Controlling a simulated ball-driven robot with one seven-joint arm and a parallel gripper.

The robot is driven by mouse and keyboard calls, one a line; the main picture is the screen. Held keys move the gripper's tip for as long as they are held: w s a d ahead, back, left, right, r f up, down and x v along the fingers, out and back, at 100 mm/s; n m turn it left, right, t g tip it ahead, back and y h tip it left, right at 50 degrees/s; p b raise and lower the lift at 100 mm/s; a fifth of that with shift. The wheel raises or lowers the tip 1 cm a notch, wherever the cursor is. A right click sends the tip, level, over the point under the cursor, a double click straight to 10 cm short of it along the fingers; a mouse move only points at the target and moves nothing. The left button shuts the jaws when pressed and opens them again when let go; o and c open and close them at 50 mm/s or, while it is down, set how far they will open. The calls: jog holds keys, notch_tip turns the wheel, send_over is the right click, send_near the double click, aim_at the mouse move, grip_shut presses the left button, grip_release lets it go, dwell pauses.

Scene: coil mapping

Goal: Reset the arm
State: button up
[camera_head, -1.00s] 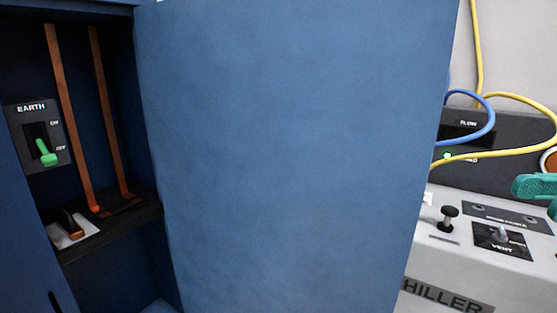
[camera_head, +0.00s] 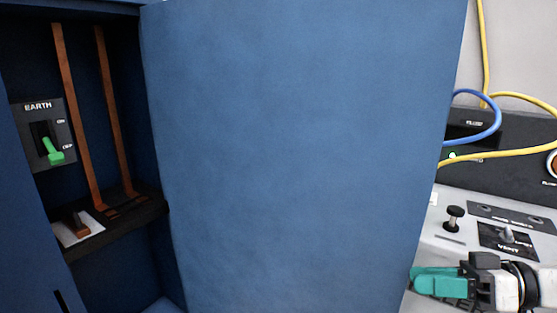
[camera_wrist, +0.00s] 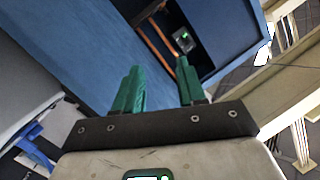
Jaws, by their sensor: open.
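My gripper (camera_head: 428,281) has teal fingers and is at the lower right of the head view, in front of the chiller panel and near the right edge of the blue cabinet door (camera_head: 300,150). In the wrist view my gripper (camera_wrist: 158,82) shows two teal fingers spread apart with nothing between them. Beyond them lie the blue door (camera_wrist: 100,45) and the open cabinet. My fingers look close to the door's edge in the head view; I cannot tell whether they touch.
The open cabinet at left holds an EARTH switch (camera_head: 45,140) with a green lever, copper bars (camera_head: 75,110) and a shelf (camera_head: 125,222). The chiller (camera_head: 470,215) at right has a black knob (camera_head: 453,217) and a VENT switch. Yellow (camera_head: 510,155) and blue hoses (camera_head: 485,95) loop above.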

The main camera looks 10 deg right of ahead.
jog(key=s+a+f+m+g+h, duration=0.1)
jog(key=s+a+f+m+h, duration=0.15)
jog(key=f, duration=0.55)
jog(key=s+a+f+m+g+h, duration=0.1)
jog(key=s+a+f+m+h, duration=0.15)
jog(key=f, duration=0.65)
jog(key=s+a+f+m+g+h, duration=0.1)
jog(key=s+f+h, duration=0.2)
jog(key=f, duration=0.5)
jog(key=s+f+m+g+h, duration=0.15)
jog(key=s+f+h, duration=0.25)
jog(key=s+f, duration=0.6)
jog(key=s+d+r+g+h, duration=0.2)
jog(key=s+d+h, duration=0.1)
jog(key=s, duration=0.5)
notch_tip(320, 180, up, 17)
jog(key=p, duration=1.7)
jog(key=shift+w+r+p, duration=0.2)
jog(key=shift+w+p, duration=0.15)
